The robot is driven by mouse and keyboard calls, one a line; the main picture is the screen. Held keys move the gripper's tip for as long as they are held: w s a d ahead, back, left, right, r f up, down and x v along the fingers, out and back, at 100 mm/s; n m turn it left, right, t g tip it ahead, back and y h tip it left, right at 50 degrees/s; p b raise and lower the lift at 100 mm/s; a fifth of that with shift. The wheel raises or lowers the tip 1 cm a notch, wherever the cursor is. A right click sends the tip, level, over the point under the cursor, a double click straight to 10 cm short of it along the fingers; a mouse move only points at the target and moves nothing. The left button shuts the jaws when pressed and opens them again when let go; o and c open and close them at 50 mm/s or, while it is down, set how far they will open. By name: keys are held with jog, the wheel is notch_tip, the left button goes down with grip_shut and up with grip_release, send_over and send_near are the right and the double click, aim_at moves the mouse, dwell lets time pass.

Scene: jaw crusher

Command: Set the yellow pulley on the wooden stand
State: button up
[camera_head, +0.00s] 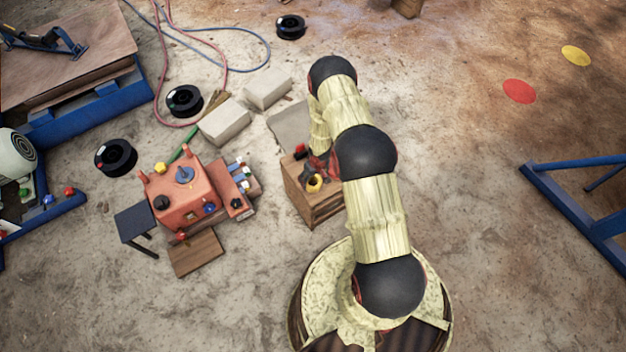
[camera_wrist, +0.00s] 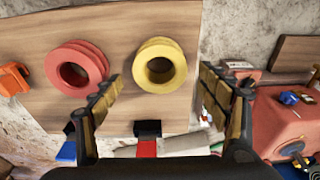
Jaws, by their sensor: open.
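The yellow pulley (camera_wrist: 142,68) lies flat, hole facing the camera, on the light wooden top of the stand (camera_wrist: 115,25) in the wrist view. My gripper (camera_wrist: 161,77) is open, with one finger to each side of the pulley and a gap on both sides. I cannot tell how far the fingertips are above the wood. In the head view, the yellow pulley (camera_head: 315,184) shows on the wooden box-like stand (camera_head: 322,209), partly hidden by my arm.
A red pulley (camera_wrist: 94,72) lies left of the yellow one, with an orange part (camera_wrist: 14,79) farther left. The orange-red crusher (camera_head: 190,208) stands left of the stand in the head view. Pale blocks (camera_head: 224,122) lie behind it. Open floor lies to the right.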

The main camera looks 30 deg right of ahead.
jog(key=w+d+r+t+h+p, duration=0.1)
jog(key=w+r, duration=0.2)
jog(key=r, duration=1)
jog(key=w+d+r+h+p, duration=0.1)
jog(key=w+r, duration=0.1)
jog(key=r, duration=1.2)
jog(key=w+r+v, duration=0.1)
jog(key=w+v, duration=0.2)
jog(key=v, duration=2)
jog(key=s+a+r+m+t, duration=0.1)
jog(key=s+a+r, duration=0.2)
jog(key=s+r, duration=0.35)
jog(key=s+a+r+t, duration=0.1)
jog(key=s+a+r, duration=0.2)
jog(key=s+r, duration=0.35)
jog(key=s+a+r+y, duration=0.1)
jog(key=s+a+r, duration=0.3)
jog(key=s, duration=0.3)
jog(key=s+a+r+y, duration=0.1)
jog(key=s+a+r, duration=0.2)
jog(key=s, duration=0.5)
jog(key=shift+s+a+r+n+t, duration=0.3)
jog(key=shift+a+r+t, duration=0.1)
jog(key=shift+r, duration=0.35)
